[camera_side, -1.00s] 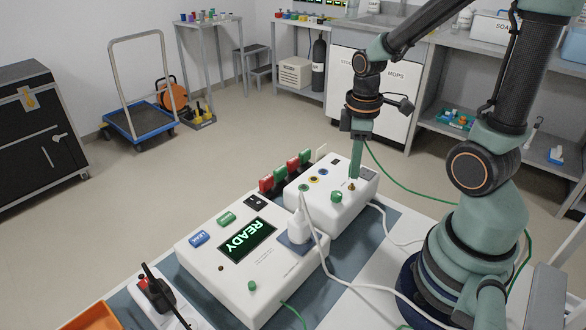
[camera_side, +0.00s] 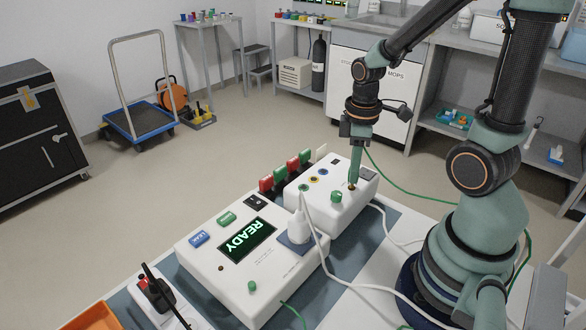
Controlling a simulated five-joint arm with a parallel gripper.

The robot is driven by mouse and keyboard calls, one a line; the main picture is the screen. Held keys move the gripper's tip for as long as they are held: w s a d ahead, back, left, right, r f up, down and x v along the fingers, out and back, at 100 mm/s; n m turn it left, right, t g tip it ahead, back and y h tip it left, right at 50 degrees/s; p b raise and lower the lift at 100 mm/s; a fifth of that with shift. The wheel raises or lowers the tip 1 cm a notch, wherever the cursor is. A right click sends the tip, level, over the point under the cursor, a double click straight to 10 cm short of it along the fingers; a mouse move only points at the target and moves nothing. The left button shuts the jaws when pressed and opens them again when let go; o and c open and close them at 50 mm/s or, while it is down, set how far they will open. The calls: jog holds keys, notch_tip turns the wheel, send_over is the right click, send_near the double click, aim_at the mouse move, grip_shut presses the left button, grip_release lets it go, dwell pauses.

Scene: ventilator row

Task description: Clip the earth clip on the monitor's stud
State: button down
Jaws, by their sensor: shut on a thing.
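The smaller white unit (camera_side: 318,208), which I take for the monitor, stands on the table behind the READY unit. Its small brass stud (camera_side: 352,188) shows at the right of its top, right at the tip of my gripper. My gripper (camera_side: 353,182) points down and is shut on the earth clip, whose green lead (camera_side: 392,183) runs off to the right. The clip itself is mostly hidden by the fingers. I cannot tell whether it is around the stud or only touching it.
A green knob (camera_side: 337,197) sits close left of the stud. The white READY unit (camera_side: 250,255) with a white plug (camera_side: 298,228) stands in front. Red and green blocks (camera_side: 280,176) line the unit's back left. White cables cross the table at right.

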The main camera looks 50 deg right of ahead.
jog(key=shift+f, duration=0.55)
dwell(0.4)
jog(key=c, duration=0.7)
grip_release()
jog(key=shift+c, duration=0.2)
notch_tip(320, 180, up, 12)
jog(key=shift+f, duration=0.15)
jog(key=shift+a+r, duration=0.15)
jog(key=shift+r, duration=0.05)
jog(key=w+a+r+m+t, duration=0.2)
jog(key=a+m+t, duration=0.3)
jog(key=a, duration=0.3)
jog(key=shift+w+r+m+t, duration=0.15)
jog(key=shift+r+m+t, duration=0.15)
jog(key=shift+r+m, duration=0.3)
